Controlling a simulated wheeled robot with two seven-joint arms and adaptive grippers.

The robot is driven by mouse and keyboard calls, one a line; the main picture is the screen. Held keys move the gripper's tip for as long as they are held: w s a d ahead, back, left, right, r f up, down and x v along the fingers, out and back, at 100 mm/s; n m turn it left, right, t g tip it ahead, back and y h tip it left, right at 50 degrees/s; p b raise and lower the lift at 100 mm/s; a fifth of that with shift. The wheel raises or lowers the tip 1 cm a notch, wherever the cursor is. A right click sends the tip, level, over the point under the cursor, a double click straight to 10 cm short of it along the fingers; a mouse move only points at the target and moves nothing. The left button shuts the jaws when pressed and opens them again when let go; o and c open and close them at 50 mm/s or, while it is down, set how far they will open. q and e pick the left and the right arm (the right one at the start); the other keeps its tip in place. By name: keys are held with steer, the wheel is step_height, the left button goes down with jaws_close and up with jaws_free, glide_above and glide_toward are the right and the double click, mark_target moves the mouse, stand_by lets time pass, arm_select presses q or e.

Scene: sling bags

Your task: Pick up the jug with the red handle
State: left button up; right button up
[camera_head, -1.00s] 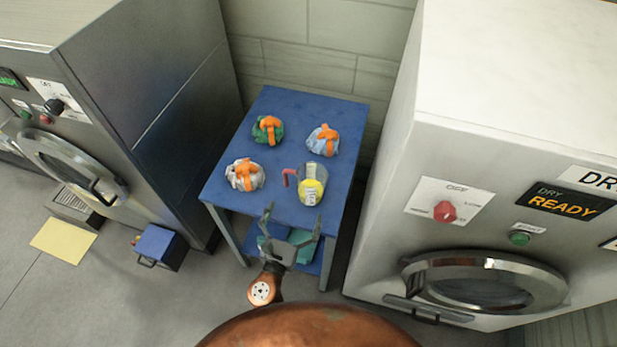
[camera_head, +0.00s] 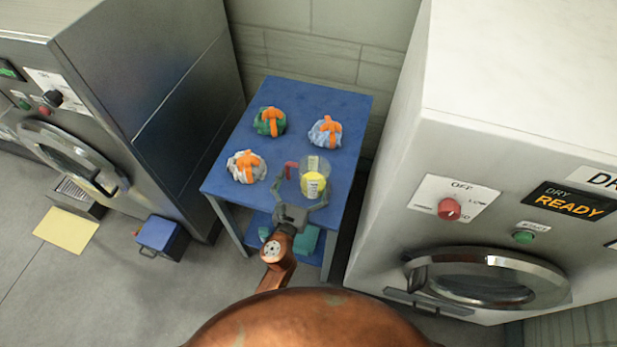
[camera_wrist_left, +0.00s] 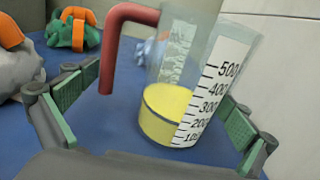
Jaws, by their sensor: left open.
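The jug (camera_head: 314,177) is clear, with a red handle (camera_head: 291,169), a printed scale and yellow contents. It stands upright near the front edge of the blue table (camera_head: 225,185). My left gripper (camera_head: 301,188) is open at the near side of the jug. In the left wrist view the jug (camera_wrist_left: 190,85) stands ahead between the spread fingers (camera_wrist_left: 160,105), nearer the right one. Its red handle (camera_wrist_left: 108,70) points left, inside the left finger. I see no grip on the jug. My right gripper is not in view.
Several sling bags with orange straps lie on the table: grey (camera_head: 246,168), green (camera_head: 269,121) and light blue (camera_head: 325,131). A grey machine (camera_head: 150,90) stands left and a white dryer (camera_head: 500,130) right. A blue box (camera_head: 162,237) sits on the floor.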

arm_select(q)
steer(key=c, duration=1.1)
